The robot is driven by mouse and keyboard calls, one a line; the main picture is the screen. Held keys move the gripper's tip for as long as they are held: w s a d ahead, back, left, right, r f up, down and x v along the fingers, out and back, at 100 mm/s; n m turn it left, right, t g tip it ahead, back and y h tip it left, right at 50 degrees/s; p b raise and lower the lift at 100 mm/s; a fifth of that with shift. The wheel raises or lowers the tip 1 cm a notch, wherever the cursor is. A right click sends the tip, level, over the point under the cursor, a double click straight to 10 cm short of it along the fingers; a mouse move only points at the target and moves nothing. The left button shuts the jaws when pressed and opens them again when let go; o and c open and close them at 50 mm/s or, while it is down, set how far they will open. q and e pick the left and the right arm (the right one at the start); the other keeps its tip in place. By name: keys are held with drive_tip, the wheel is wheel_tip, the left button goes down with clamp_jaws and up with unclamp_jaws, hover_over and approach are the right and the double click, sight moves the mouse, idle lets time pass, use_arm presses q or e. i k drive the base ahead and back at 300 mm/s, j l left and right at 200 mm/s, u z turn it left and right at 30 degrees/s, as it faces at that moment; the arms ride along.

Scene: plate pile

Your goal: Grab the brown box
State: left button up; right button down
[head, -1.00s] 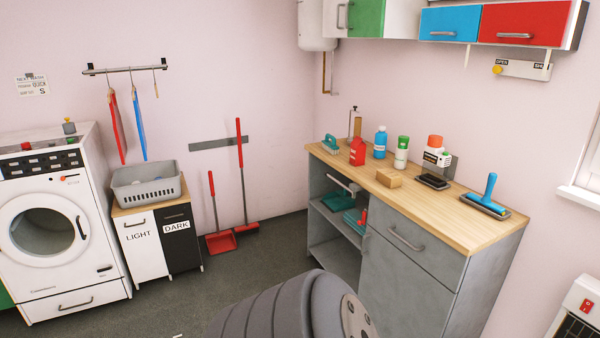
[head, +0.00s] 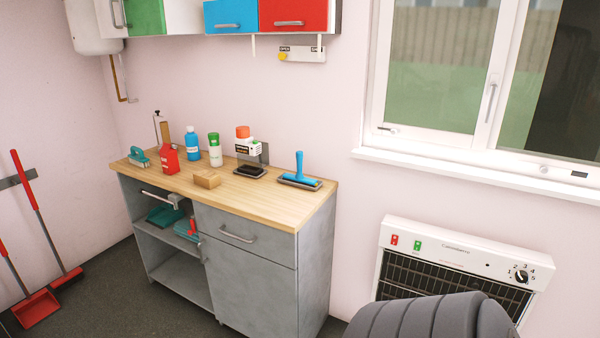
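The small brown box (head: 207,179) lies on the wooden top of the grey cabinet (head: 300,212), near its front edge and left of the middle. Nothing covers it. A dark grey ribbed part of my own body shows at the bottom right, well apart from the box. Neither of my grippers is in the picture.
Behind the box stand a red bottle (head: 169,158), a blue bottle (head: 193,144) and a green-capped can (head: 215,150). A heater (head: 455,262) hangs under the window (head: 440,75). Floor shows at lower left.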

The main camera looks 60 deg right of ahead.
sight(204, 178)
drive_tip(key=i+z, duration=0.1)
drive_tip(key=z, duration=0.35)
drive_tip(key=i+j+z, duration=0.1)
drive_tip(key=z, duration=0.4)
drive_tip(key=j+z, duration=0.1)
drive_tip(key=z, duration=0.35)
drive_tip(key=i+z, duration=0.25)
drive_tip(key=i+l, duration=0.05)
drive_tip(key=i, duration=0.1)
